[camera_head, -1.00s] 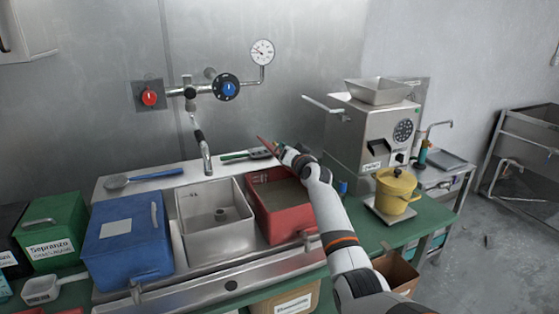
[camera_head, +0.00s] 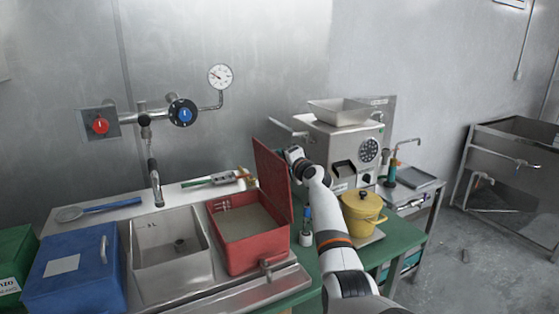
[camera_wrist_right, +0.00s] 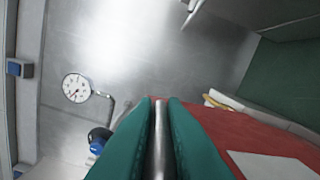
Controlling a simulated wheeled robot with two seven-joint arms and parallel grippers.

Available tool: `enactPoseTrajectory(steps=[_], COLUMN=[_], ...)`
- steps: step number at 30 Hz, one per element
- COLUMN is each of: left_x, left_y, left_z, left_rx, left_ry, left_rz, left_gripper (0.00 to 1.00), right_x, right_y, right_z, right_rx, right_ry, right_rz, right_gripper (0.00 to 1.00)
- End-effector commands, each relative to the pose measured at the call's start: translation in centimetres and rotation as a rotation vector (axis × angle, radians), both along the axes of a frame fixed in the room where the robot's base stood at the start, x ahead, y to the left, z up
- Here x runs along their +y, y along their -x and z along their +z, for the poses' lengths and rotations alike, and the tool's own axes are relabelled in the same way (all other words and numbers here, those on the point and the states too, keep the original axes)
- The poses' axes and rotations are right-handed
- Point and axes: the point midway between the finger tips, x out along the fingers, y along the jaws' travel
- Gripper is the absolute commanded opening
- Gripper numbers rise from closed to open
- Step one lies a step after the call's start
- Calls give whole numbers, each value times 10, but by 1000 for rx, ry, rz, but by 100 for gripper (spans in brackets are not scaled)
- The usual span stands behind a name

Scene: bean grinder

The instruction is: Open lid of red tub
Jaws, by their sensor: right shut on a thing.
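The red tub (camera_head: 250,250) stands on the right part of the metal sink unit. Its top is open and a greyish content shows inside. Its red lid (camera_head: 273,180) stands up steeply along the tub's right side. My right gripper (camera_wrist_right: 160,105) is shut on the lid's metal handle (camera_wrist_right: 159,150), which shows as a bar between the teal fingers in the right wrist view. The red lid (camera_wrist_right: 235,140) lies just right of the fingers there. In the head view the lid partly hides the fingers. My left gripper is not in view.
A blue box (camera_head: 80,270) and an empty sink basin (camera_head: 172,250) are left of the tub. The steel grinder (camera_head: 340,150) and a yellow pot (camera_head: 362,212) stand to the right, close to my right arm. A gauge (camera_head: 220,76) and valves are on the wall.

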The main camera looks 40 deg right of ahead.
Motion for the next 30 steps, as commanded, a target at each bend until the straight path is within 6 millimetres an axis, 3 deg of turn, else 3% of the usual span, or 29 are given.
enactPoseTrajectory(steps=[17, 18, 21, 30], left_x=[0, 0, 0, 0], left_y=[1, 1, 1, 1], left_z=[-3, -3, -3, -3], left_rx=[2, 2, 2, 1], left_ry=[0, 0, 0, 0], left_rz=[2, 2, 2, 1], left_gripper=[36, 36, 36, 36], right_x=[-4, -4, -4, -4], right_y=[0, 0, 0, 1], right_z=[0, 0, -1, -1], right_rx=[-7, -7, -7, -7], right_ry=[-31, -31, -31, -30], right_rz=[1, 2, 2, 2], right_gripper=[0, 16, 32, 33])
